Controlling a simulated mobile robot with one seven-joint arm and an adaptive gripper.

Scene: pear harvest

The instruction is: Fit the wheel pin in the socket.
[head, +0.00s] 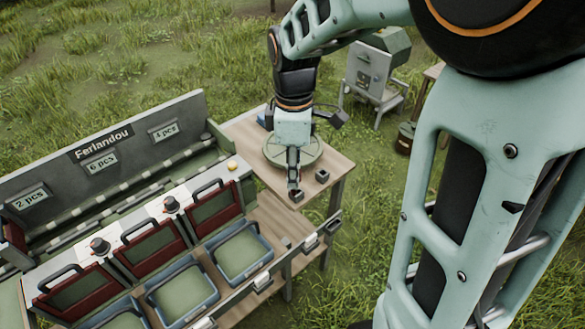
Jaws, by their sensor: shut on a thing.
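My gripper (294,181) points down over the right-hand wooden table, in front of a round green wheel (313,153). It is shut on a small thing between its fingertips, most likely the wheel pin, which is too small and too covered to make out. A small dark block (295,195) shows right at the fingertips, near the table's front edge; I cannot tell whether the held thing touches it. A second small dark block (322,176) stands to the right, apart from the gripper. I cannot tell which block has the socket.
The wooden table (338,165) has some bare top at right. To the left is a sorting bench with a "Ferlandou" sign (100,143), red crates (152,250) and blue-grey trays (243,252). My arm hides the right side.

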